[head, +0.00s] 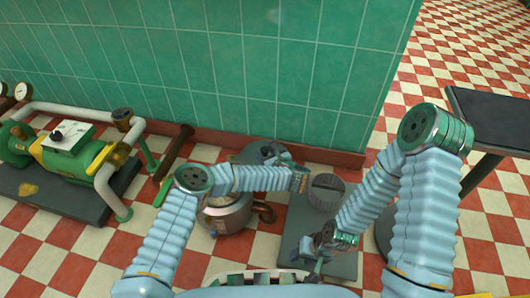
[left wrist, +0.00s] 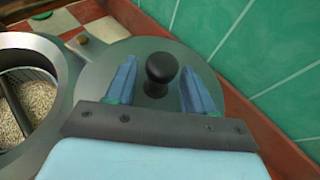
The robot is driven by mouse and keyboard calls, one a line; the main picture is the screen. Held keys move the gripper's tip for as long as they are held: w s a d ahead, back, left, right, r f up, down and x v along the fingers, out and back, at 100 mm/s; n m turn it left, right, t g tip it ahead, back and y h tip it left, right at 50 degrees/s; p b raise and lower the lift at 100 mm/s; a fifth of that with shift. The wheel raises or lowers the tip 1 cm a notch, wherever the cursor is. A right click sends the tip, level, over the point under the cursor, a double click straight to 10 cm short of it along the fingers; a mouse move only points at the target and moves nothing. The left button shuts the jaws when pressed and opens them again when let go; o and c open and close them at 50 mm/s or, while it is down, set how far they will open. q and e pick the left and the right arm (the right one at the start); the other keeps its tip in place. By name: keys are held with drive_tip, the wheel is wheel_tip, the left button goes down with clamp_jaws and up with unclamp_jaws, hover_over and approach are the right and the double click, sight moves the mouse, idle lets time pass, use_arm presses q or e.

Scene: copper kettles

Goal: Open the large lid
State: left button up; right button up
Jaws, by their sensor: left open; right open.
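The large lid (left wrist: 160,58) is a flat grey disc with a round black knob (left wrist: 162,70) in its middle. In the left wrist view my left gripper (left wrist: 156,85) is open, with one blue finger on each side of the knob. Whether the fingers touch it, I cannot tell. In the head view, what looks like the grey lid (head: 250,152) is partly hidden behind my left forearm and gripper (head: 281,157). My right gripper (head: 319,266) is open and low over the grey platform, away from the lid.
A copper kettle (head: 228,217) stands below my left forearm. A round vessel with a crossbar (head: 326,192) stands on the grey platform (head: 292,225); a grain-filled opening (left wrist: 32,95) shows beside the lid. The green tiled wall (head: 230,70) is close behind. Green machinery (head: 72,160) stands left.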

wheel_tip(320, 180, up, 3)
drive_tip(key=shift+f+p, duration=0.1)
drive_tip(key=shift+p, duration=1.15)
use_arm(q)
drive_tip(key=v, duration=1.2)
drive_tip(key=shift+s, duration=0.2)
drive_tip(key=shift+d, duration=0.15)
